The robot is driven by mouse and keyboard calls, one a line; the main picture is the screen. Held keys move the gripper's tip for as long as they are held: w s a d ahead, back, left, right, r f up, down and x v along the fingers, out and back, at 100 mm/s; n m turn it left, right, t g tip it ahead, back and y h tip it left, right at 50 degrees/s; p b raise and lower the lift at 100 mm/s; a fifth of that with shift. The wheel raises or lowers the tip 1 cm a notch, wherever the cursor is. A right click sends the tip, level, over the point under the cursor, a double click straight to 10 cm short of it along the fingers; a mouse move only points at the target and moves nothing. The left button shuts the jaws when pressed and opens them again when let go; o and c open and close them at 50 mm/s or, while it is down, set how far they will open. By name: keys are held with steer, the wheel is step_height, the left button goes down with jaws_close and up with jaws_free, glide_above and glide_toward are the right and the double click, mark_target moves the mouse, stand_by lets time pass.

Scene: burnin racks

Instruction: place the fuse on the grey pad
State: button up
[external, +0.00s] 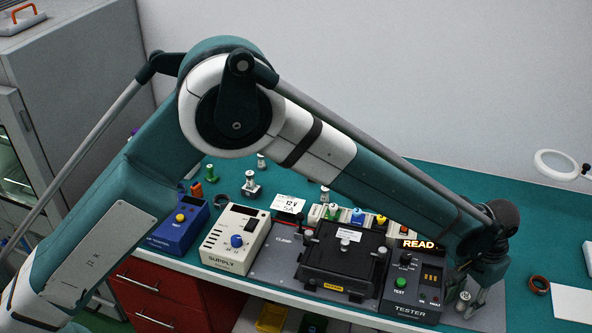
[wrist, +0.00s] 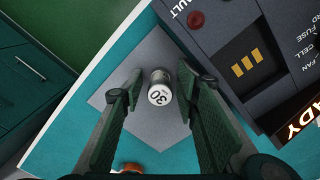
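The fuse (wrist: 160,93), a small pale cylinder with 30 on its end, stands on the grey pad (wrist: 146,57) in the wrist view. My gripper (wrist: 159,80) is open around it, with a finger on each side and a gap visible on both sides. In the external view my gripper (external: 484,297) is low beside the tester at the right, and the fuse (external: 463,296) shows at its left side. The grey pad is mostly hidden there by my gripper and the tester.
The tester (external: 409,295), with a lit READ sign, stands close to my gripper. An orange-brown ring (external: 539,284) and a white sheet (external: 572,304) lie to the right. A black clamp fixture (external: 341,258), a supply box (external: 234,240) and a blue box (external: 178,223) stand to the left.

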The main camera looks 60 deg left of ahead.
mark_target(464, 295)
steer(key=shift+r, duration=0.15)
step_height(464, 295, up, 12)
steer(key=shift+f, duration=0.1)
stand_by(0.5)
steer(key=shift+a, duration=0.1)
stand_by(0.5)
